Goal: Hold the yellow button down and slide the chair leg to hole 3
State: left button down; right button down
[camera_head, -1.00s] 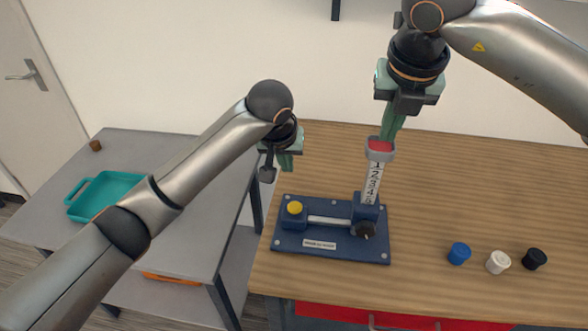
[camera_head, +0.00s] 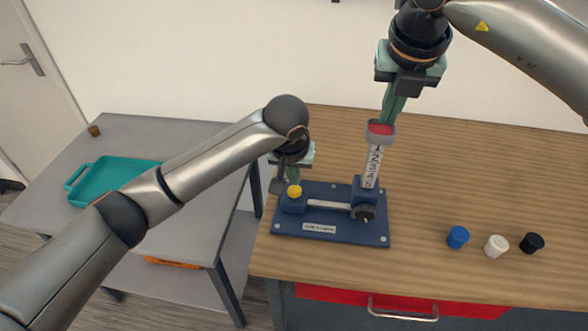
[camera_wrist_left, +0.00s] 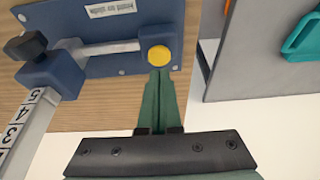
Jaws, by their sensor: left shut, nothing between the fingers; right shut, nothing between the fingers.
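The blue base (camera_head: 340,236) holds a yellow button (camera_head: 294,191) at its left and a blue block (camera_head: 365,194) with a black knob (camera_head: 364,213) at its right. The chair leg (camera_head: 373,165), a white numbered post with a grey and red cap, stands slightly tilted in the block. My left gripper (camera_head: 293,180) is shut at the button's far side; in the left wrist view its fingertips (camera_wrist_left: 161,74) are right beside the button (camera_wrist_left: 159,54). I cannot tell whether they touch. My right gripper (camera_head: 386,118) is shut, pointing down at the cap; contact is unclear.
Blue (camera_head: 457,237), white (camera_head: 496,246) and black (camera_head: 532,243) caps stand at the right of the wooden table (camera_head: 480,190). A grey side table (camera_head: 180,225) with a teal tray (camera_head: 110,180) is at the left. A red drawer (camera_head: 340,295) is below the front edge.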

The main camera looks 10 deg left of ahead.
aim_at(294, 190)
pick_arm(q)
jog(key=shift+f, duration=0.1)
jog(key=shift+f, duration=1.65)
pick_arm(e)
jog(key=shift+f, duration=0.1)
jog(key=shift+f, duration=3.75)
jog(key=shift+r, duration=2.55)
